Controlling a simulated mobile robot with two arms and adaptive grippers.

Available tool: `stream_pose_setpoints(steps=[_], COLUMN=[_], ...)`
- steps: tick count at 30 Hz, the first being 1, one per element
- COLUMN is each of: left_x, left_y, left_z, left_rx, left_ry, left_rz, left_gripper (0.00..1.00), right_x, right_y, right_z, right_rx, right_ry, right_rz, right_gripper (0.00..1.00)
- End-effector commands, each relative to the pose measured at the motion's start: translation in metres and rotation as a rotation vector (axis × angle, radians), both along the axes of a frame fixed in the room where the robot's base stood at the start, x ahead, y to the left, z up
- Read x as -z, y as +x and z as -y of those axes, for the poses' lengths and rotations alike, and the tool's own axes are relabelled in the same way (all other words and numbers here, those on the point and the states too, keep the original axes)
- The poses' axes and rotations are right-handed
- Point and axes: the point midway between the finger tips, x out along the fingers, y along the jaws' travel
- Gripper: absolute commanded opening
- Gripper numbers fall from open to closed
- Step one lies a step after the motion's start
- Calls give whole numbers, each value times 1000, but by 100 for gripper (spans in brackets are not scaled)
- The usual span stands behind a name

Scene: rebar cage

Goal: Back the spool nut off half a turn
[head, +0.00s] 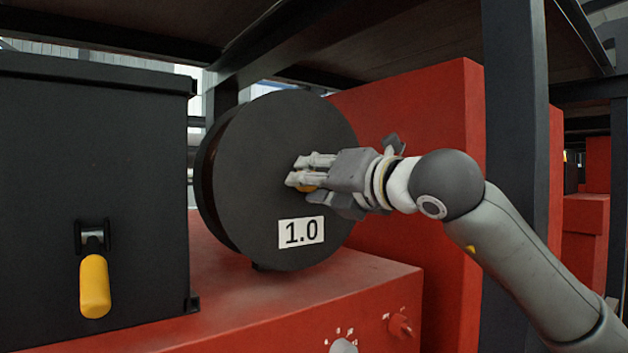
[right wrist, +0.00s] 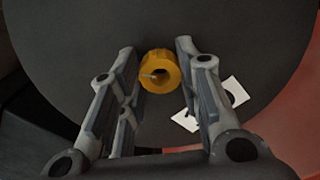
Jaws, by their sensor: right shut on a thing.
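The spool (head: 265,150) is a large dark disc with a white "1.0" label (head: 301,232) on its face. The yellow-orange spool nut (head: 307,188) sits at the disc's centre and is mostly covered by my fingers in the head view. In the right wrist view the round nut (right wrist: 159,72) shows with a thin stud end in its middle. My right gripper (head: 297,171) reaches in from the right and is shut on the nut, one finger on each side. My left gripper is not in view.
A black cabinet (head: 85,180) with a yellow-handled latch (head: 95,285) stands at the left. The spool is above a red machine body (head: 260,310) with small knobs (head: 400,325). A dark post (head: 515,130) rises behind my right arm; dark beams run overhead.

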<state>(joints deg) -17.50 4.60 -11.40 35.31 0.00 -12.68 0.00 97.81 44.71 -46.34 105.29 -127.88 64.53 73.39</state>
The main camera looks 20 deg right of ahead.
Motion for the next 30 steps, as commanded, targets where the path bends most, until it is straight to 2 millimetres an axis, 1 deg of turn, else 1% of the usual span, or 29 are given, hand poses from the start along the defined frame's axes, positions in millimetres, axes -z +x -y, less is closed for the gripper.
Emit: stream_pose_setpoints(steps=[8, 14, 21, 30], left_x=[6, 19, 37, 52], left_y=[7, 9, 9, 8], left_z=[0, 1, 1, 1], left_rx=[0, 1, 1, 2], left_ry=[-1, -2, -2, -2], left_rz=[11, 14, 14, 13], left_gripper=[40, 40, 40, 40], right_x=[2, 3, 3, 1], right_y=[0, -1, -1, -1], right_z=[0, 0, -1, -1], right_rx=[0, -1, -1, 0], right_ry=[-36, -136, -333, -602], right_rz=[13, 50, 123, 220], right_gripper=[8, 8, 8, 8])
